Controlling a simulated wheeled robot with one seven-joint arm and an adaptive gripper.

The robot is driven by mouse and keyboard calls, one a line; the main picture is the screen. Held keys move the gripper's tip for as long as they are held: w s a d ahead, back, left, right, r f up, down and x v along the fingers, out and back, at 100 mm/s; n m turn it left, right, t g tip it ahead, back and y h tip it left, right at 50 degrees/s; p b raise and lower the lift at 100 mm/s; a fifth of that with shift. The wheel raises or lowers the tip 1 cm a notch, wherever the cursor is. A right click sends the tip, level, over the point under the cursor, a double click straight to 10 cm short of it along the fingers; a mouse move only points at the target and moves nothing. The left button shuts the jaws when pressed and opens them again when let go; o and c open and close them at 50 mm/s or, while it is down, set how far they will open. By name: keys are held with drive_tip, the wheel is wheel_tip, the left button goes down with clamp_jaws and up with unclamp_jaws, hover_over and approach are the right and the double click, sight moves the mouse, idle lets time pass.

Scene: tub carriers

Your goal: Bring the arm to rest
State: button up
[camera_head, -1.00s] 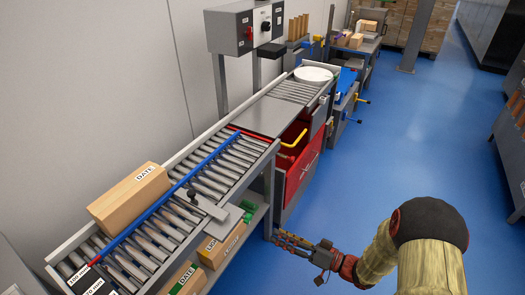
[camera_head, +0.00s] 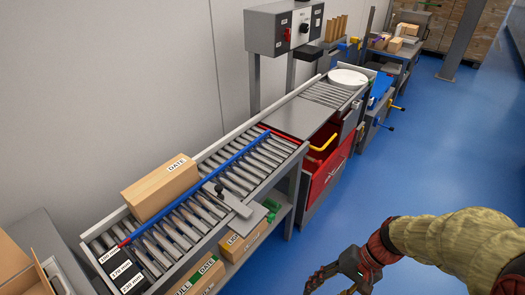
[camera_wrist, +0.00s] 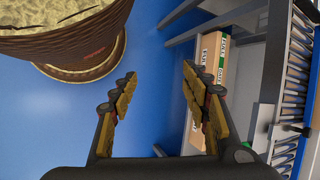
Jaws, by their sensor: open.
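My gripper (camera_head: 330,283) is at the lower middle of the head view, to the right of the roller conveyor and above the blue floor. In the wrist view my gripper (camera_wrist: 160,95) has its two fingers wide apart with nothing between them but blue floor. It is open and empty. In the head view its fingertips are partly cut off by the lower edge. My arm runs from it toward the right edge.
A roller conveyor (camera_head: 215,190) carries a cardboard box (camera_head: 160,190) against the wall. Labelled boxes (camera_head: 205,275) lie on its lower shelf, also in the wrist view (camera_wrist: 207,75). A red tub (camera_head: 325,165) stands beyond. Blue floor (camera_head: 440,150) is free at right.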

wheel_tip(320, 180, up, 27)
drive_tip(key=d+n+t+h+p, duration=0.3)
drive_tip(key=n+t+h+p, duration=0.1)
drive_tip(key=t+h, duration=0.2)
drive_tip(key=shift+f+n+t, duration=0.15)
drive_tip(key=shift+n+t, duration=0.15)
drive_tip(key=shift+t, duration=0.4)
